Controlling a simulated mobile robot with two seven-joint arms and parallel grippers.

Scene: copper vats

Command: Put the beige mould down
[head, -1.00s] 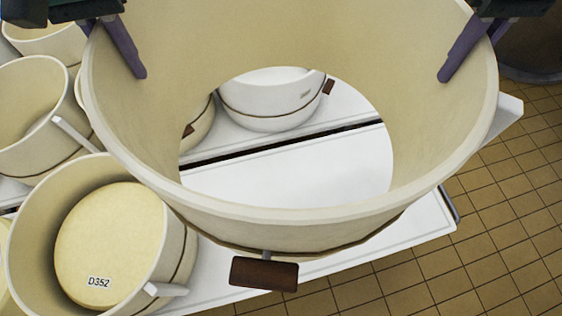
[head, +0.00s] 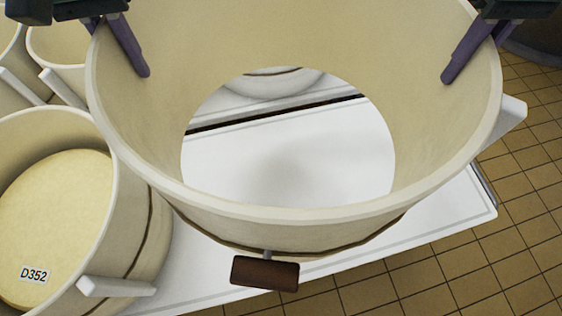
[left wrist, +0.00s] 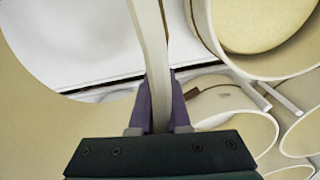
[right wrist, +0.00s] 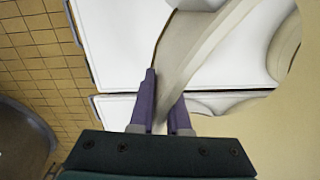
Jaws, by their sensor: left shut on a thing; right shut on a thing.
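The beige mould (head: 300,228) is a large open ring with no bottom, with a brown block on its near outer side. It fills the middle of the head view and hangs above a white table (head: 290,160), seen through its opening. My left gripper (head: 140,72) is shut on its left rim, and my right gripper (head: 448,78) is shut on its right rim. In the left wrist view the fingers (left wrist: 160,105) clasp the mould wall. In the right wrist view the fingers (right wrist: 163,105) do the same. Whether its lower edge touches the table is hidden.
Another beige mould (head: 140,215) holding a yellow cheese labelled D352 (head: 55,225) stands close at the left. More moulds (head: 60,50) stand behind it. The table's right edge (head: 480,190) borders a tiled floor (head: 520,240). The white surface under the opening is clear.

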